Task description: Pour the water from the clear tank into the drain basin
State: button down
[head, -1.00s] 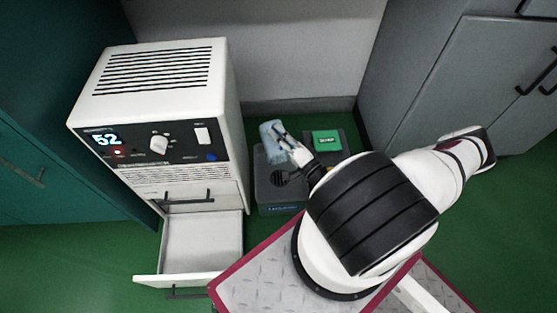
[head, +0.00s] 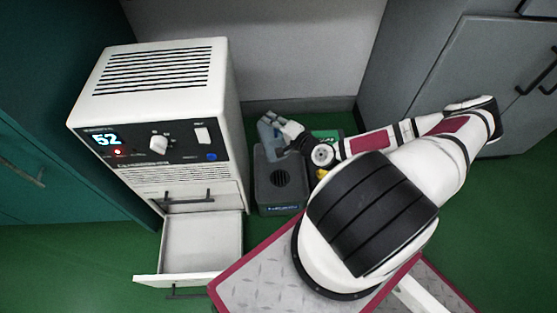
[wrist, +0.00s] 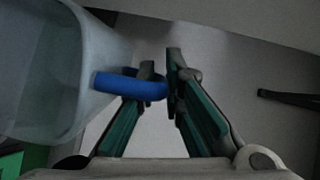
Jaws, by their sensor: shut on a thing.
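The clear tank (head: 269,132) is a bluish see-through vessel above the back of the drain basin. In the wrist view the tank (wrist: 55,70) fills the left side and looks tilted. My gripper (head: 290,132) is shut on its blue handle (wrist: 130,86), which lies between the fingers (wrist: 160,85). The drain basin (head: 279,197) is a dark grey box on the floor, with a round dark grille in its top. I cannot see water leaving the tank or how much it holds.
A white burn-in cabinet (head: 160,75) reading 52 stands left of the basin, its lower drawer (head: 202,240) pulled out. A green-topped item (head: 325,134) sits right of the basin, partly behind my arm. Grey cabinets (head: 480,75) stand at the right, a wall behind.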

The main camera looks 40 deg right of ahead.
aim_at(272, 130)
jog(key=shift+g, duration=0.4)
jog(key=f, duration=0.5)
jog(key=shift+w+d, duration=0.2)
jog(key=w+g, duration=0.1)
jog(key=w+d+p, duration=0.1)
jog(key=w, duration=0.1)
jog(key=shift+w+r+m+g, duration=0.15)
jog(key=shift+w+m+g, duration=0.1)
jog(key=shift+m+g, duration=0.15)
jog(key=shift+w+d+g+p, duration=0.3)
jog(key=shift+w+g+p, duration=0.1)
jog(key=shift+w+g, duration=0.5)
jog(key=w+d+f+m+g+y+p, duration=0.1)
jog(key=w+d+f+g+p, duration=0.1)
jog(key=w+g, duration=0.3)
jog(key=w+d+f+m+g+y+p, duration=0.1)
jog(key=w+f+m+g+y+p, duration=0.1)
jog(key=w+g, duration=0.3)
jog(key=shift+d+f+g+p, duration=0.3)
jog(key=shift+d+f+g, duration=0.05)
jog(key=shift+f+g, duration=0.25)
